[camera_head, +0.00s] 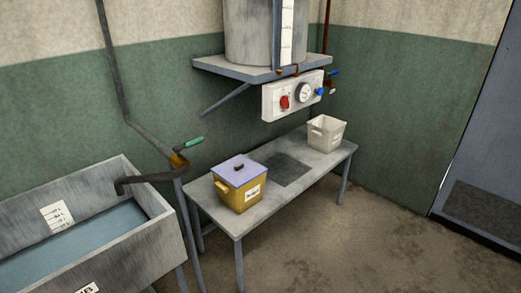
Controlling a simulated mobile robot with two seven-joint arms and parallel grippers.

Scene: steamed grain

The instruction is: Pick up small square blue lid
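A small square blue-violet lid (238,169) with a dark knob lies on top of a yellow box (239,195). The box has a side handle and a white label and stands on the left part of a grey metal table (288,204). The lid appears to cover the box's opening. Neither of my grippers shows in the head view.
A white open bin (326,133) stands at the table's far right, past a dark patch. A water-filled trough (82,236) is at the left, beside a tap with a green handle (190,143). A control panel (292,95) hangs above the table. The floor in front right is clear.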

